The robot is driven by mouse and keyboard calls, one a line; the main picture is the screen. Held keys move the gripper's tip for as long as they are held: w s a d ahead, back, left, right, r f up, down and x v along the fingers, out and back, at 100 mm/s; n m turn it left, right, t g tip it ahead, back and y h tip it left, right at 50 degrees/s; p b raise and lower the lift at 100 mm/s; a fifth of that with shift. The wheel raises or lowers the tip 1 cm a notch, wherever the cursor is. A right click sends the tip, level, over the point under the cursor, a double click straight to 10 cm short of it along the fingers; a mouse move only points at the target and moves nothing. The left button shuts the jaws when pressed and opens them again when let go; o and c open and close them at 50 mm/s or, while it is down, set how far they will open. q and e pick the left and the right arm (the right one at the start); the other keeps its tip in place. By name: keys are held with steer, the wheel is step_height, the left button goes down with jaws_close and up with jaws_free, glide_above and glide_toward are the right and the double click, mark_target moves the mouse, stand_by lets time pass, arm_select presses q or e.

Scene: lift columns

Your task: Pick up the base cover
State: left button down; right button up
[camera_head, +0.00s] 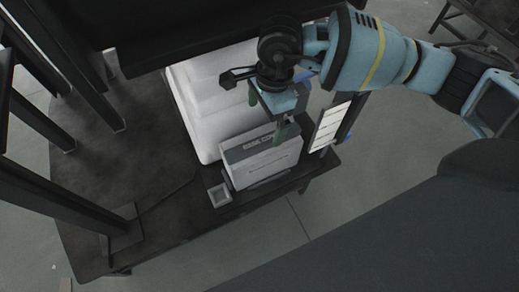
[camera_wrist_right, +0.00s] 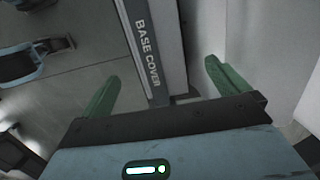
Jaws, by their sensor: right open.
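The base cover (camera_head: 262,162) is a pale grey box with a dark band along its upper edge, standing upright near the front edge of a dark table (camera_head: 130,165). In the right wrist view the base cover (camera_wrist_right: 152,45) shows as a narrow panel lettered "BASE COVER". My right gripper (camera_head: 268,114) is open above and behind it. Its two green fingers also show in the right wrist view (camera_wrist_right: 162,72), with the base cover in line between them, apart from both. Whether it is within finger reach I cannot tell. My left gripper is not in view.
A large white padded block (camera_head: 205,95) stands just behind the base cover. A small grey open tray (camera_head: 219,195) sits to its left. A white-faced panel (camera_head: 328,125) stands to its right. Dark posts (camera_head: 75,80) rise at the left.

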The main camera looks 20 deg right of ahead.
mark_target(261, 136)
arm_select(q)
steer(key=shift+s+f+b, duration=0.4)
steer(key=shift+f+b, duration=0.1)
arm_select(e)
steer(key=shift+s+a+f, duration=0.1)
steer(key=shift+a+f, duration=0.1)
steer(key=shift+f, duration=1.1)
steer(key=f, duration=0.1)
steer(key=f+b, duration=0.1)
steer(key=f, duration=0.1)
steer(key=f+b, duration=0.1)
steer(key=f, duration=0.1)
steer(key=shift+s+a+f, duration=0.1)
steer(key=shift+s+a, duration=0.05)
steer(key=shift+a, duration=0.2)
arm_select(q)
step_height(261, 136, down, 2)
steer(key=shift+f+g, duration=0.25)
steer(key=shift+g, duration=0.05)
arm_select(e)
steer(key=c, duration=1)
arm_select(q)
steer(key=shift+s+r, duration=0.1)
arm_select(e)
steer(key=shift+r, duration=0.2)
